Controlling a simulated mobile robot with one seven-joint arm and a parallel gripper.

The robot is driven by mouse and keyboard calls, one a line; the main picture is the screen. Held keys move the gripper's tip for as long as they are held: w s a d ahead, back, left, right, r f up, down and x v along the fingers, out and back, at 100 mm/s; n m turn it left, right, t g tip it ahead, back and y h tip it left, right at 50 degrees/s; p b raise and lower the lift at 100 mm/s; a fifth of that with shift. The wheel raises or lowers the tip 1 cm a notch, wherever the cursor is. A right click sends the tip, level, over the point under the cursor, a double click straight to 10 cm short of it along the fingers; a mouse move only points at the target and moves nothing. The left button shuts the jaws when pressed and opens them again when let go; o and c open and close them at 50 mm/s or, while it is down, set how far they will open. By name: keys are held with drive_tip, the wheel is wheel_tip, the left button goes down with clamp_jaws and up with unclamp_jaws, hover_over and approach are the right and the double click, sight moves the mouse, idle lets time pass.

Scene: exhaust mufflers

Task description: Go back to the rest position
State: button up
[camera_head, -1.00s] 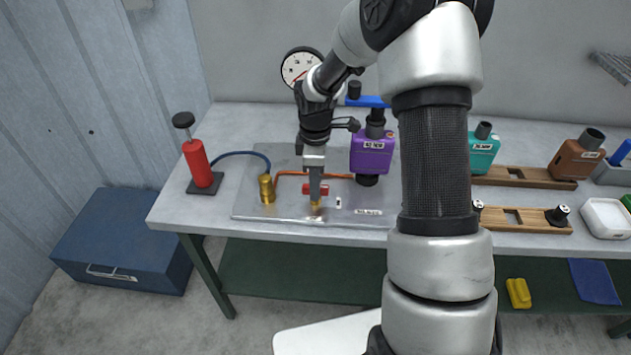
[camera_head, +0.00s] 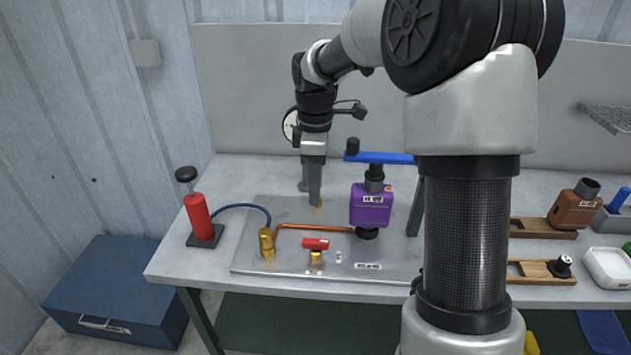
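My gripper (camera_head: 313,195) points down above the grey metal plate on the bench, behind the copper pipe and left of the purple muffler. I cannot make out a gap between its fingers, and nothing is visible held in it. A red-handled valve (camera_head: 316,245) with a brass base sits on the plate in front of the copper pipe (camera_head: 310,229). A brass fitting (camera_head: 266,242) stands at the pipe's left end.
A red hand pump (camera_head: 198,214) with a blue hose stands at the bench's left end. A brown muffler (camera_head: 572,205), wooden racks (camera_head: 538,271) and a white tray (camera_head: 608,268) are at the right. My arm hides the bench between. A blue toolbox (camera_head: 117,298) is on the floor.

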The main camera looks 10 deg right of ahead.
drive_tip(key=shift+r, duration=0.3)
drive_tip(key=s+r+m+t+p, duration=0.2)
drive_tip(key=s+r+m, duration=0.5)
drive_tip(key=s, duration=0.5)
drive_tip(key=s+r+m+t+p, duration=0.2)
drive_tip(key=s+r+m, duration=0.5)
drive_tip(key=s, duration=0.6)
drive_tip(key=shift+m+t, duration=0.3)
drive_tip(key=shift+t, duration=0.5)
drive_tip(key=shift+r, duration=0.1)
idle(0.5)
